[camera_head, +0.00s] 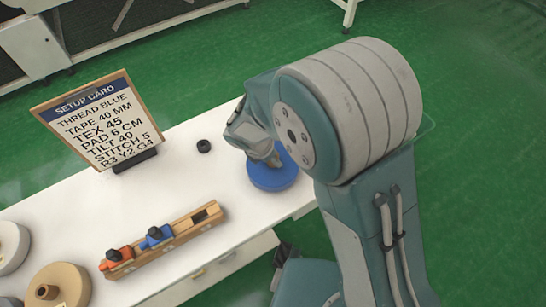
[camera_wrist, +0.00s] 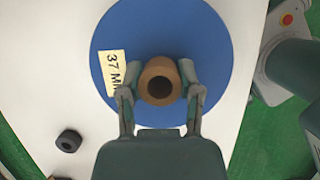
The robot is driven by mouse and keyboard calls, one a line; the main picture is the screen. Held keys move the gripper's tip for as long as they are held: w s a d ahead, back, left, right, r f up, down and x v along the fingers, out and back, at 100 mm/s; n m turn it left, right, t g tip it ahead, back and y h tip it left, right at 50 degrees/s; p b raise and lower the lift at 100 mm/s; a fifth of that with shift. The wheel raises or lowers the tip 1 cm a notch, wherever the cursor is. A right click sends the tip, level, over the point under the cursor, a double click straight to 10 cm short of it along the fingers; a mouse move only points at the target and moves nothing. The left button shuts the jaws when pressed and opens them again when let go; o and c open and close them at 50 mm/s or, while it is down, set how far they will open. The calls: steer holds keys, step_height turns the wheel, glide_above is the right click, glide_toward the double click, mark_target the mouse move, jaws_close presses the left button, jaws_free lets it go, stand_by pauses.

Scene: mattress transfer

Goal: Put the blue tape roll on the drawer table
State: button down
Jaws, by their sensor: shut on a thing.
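The blue tape roll (camera_head: 268,180) is a flat blue disc at the right end of the white table. In the wrist view the blue roll (camera_wrist: 205,35) fills the middle, with a brown hollow hub (camera_wrist: 160,64) and a cream label reading "37 M", partly hidden. My gripper (camera_wrist: 161,88) is shut on the hub, one finger on each side. In the head view my gripper (camera_head: 272,158) is directly above the roll and partly hidden by my arm. I cannot tell whether the roll touches the tabletop. I cannot tell which furniture is the drawer table.
The white table (camera_head: 190,170) holds a setup card (camera_head: 100,120), a small black ring (camera_head: 204,146) and a wooden rack (camera_head: 165,240) with orange and blue pieces. Tan (camera_head: 58,287) and white (camera_head: 10,245) rolls lie lower left. A white cabinet (camera_head: 35,45) stands upper left.

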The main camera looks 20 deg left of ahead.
steer(key=shift+f, duration=0.55)
steer(key=shift+c, duration=1.4)
jaws_free()
